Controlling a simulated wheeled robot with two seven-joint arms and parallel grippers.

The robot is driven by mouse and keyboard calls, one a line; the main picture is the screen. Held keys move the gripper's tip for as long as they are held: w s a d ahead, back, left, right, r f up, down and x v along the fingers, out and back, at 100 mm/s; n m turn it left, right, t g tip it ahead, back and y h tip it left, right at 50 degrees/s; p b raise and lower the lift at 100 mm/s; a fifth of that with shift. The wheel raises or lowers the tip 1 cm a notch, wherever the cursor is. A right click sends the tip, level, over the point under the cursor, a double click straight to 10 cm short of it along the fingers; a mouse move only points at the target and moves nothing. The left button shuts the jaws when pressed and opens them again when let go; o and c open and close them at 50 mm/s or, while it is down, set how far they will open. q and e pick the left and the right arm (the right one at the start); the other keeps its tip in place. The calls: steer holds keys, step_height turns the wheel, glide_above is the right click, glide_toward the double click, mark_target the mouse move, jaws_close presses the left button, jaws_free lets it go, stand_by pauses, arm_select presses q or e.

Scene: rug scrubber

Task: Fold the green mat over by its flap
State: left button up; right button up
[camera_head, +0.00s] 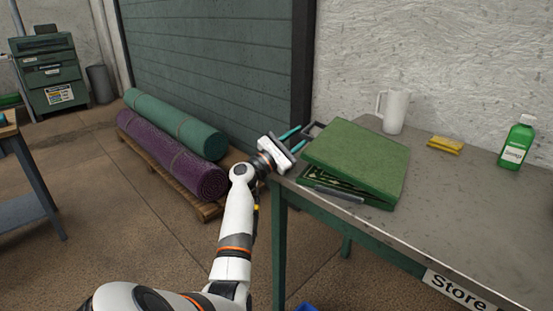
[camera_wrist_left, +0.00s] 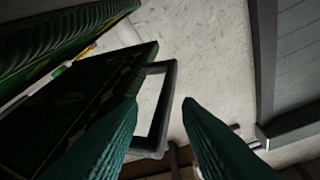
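The green mat (camera_head: 362,152) lies on the table near its left end. Its plain green upper layer is tilted above a dark patterned layer (camera_head: 345,183), with a gap at the front edge. A dark grey loop-shaped flap (camera_head: 313,128) sticks out at the mat's left side; it also shows as an open frame in the left wrist view (camera_wrist_left: 168,105). My left gripper (camera_head: 296,140) is open, its teal fingers beside the loop. In the left wrist view the loop's edge shows between the fingertips, with no clear contact. My right gripper is out of view.
A grey bar (camera_head: 333,193) lies at the mat's front edge. A white jug (camera_head: 393,111), yellow sponges (camera_head: 445,145) and a green bottle (camera_head: 517,143) stand behind and right. The table's right half (camera_head: 470,200) is mostly clear. Rolled rugs (camera_head: 175,125) lie on a floor pallet.

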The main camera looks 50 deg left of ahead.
arm_select(q)
steer(key=shift+s+f, duration=0.7)
steer(key=shift+f, duration=0.05)
steer(key=shift+d+f+v, duration=0.1)
steer(key=shift+d+v, duration=0.05)
steer(key=shift+v, duration=0.75)
steer(key=shift+d+f+v, duration=0.1)
steer(key=shift+v, duration=0.75)
steer(key=shift+s+a+f, duration=0.25)
steer(key=shift+s+f, duration=0.1)
steer(key=shift+s, duration=0.05)
steer(key=shift+s+d, duration=0.1)
steer(key=shift+s, duration=0.8)
steer(key=shift+s+f, duration=0.15)
steer(key=shift+s, duration=0.3)
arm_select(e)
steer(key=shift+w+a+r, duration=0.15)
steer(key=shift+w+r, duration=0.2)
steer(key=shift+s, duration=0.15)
